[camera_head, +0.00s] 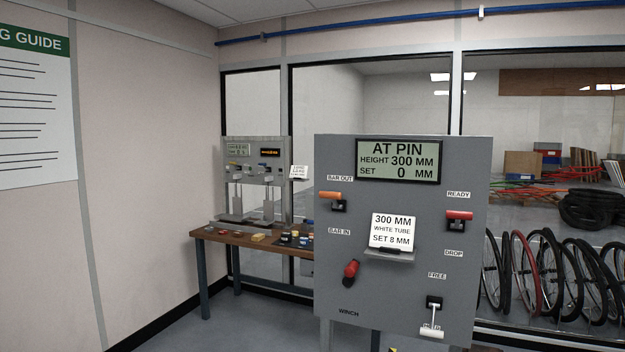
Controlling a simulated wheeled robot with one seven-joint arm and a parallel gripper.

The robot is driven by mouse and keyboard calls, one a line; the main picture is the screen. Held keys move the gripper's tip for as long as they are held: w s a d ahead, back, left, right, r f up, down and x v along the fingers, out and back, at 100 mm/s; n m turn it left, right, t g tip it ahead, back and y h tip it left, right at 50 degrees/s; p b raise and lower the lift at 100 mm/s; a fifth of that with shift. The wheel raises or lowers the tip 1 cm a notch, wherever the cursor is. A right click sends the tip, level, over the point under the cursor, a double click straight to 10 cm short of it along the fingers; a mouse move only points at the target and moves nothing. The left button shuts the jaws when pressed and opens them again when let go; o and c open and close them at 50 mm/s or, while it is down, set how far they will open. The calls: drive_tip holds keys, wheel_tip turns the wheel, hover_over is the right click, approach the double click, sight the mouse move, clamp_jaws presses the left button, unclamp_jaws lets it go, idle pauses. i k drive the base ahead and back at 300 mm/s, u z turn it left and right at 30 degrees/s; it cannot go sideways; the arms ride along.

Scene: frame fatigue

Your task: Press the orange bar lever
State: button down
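The orange bar lever (330,195) sticks out of the upper left of a grey control panel (400,275) in the head view. It stands just below the BAR OUT label, with the BAR IN label lower down. The panel's display (400,161) reads AT PIN, HEIGHT 300 MM, SET 0 MM. A white card (393,231) below it reads 300 MM, WHITE TUBE, SET 8 MM. My gripper is not in view.
The panel also carries a red lever (459,215) by READY, a red winch handle (351,270) and a white-handled lever (432,328) below FREE. A wooden bench (215,236) with a test machine stands behind left. Bicycle wheels (555,275) stand behind right.

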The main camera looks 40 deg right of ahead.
sight(333, 197)
drive_tip(key=z, duration=0.75)
drive_tip(key=i, duration=0.85)
drive_tip(key=z, duration=0.7)
